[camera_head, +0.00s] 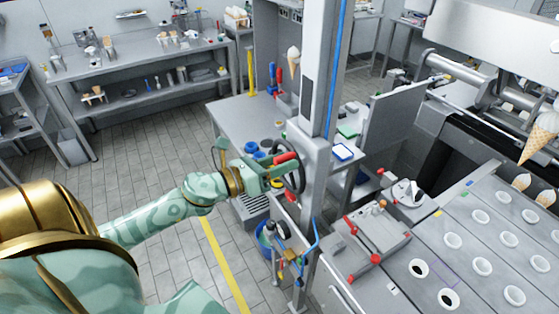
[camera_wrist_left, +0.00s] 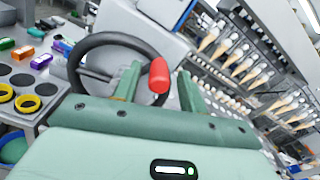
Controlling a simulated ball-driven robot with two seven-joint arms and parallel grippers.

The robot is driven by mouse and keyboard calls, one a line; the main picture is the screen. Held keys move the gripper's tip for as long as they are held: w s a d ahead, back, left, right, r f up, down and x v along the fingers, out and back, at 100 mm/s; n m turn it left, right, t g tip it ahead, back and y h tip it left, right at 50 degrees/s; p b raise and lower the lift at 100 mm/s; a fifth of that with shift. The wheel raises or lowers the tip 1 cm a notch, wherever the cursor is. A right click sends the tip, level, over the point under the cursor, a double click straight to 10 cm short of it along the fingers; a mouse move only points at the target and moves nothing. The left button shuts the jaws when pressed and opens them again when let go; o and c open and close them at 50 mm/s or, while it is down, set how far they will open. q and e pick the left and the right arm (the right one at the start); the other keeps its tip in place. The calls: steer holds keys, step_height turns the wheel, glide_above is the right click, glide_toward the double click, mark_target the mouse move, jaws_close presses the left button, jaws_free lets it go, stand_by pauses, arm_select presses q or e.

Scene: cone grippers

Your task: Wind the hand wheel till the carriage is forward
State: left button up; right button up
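The hand wheel (camera_head: 297,171) is a dark ring on the side of a grey upright post, with a red grip (camera_head: 286,157) on its rim. In the left wrist view the dark wheel (camera_wrist_left: 76,62) fills the upper left, and its red grip (camera_wrist_left: 159,76) points toward the camera. My left gripper (camera_head: 275,172) is at the wheel. In the wrist view its two green fingers (camera_wrist_left: 158,88) stand on either side of the red grip, with a gap showing on both sides. I cannot tell which part is the carriage. My right gripper is not in view.
The grey post (camera_head: 318,90) stands behind the wheel. A grey work table (camera_head: 232,117) with blue and dark round items is beyond it. A machine bed (camera_head: 450,215) with several white cups is at the right. A blue bucket (camera_head: 266,240) stands below the wheel. Tiled floor is free at left.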

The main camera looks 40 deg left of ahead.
arm_select(q)
steer(key=shift+a+r, duration=0.1)
steer(key=b+v, duration=0.5)
steer(key=v, duration=1.1)
steer(key=shift+s, duration=0.15)
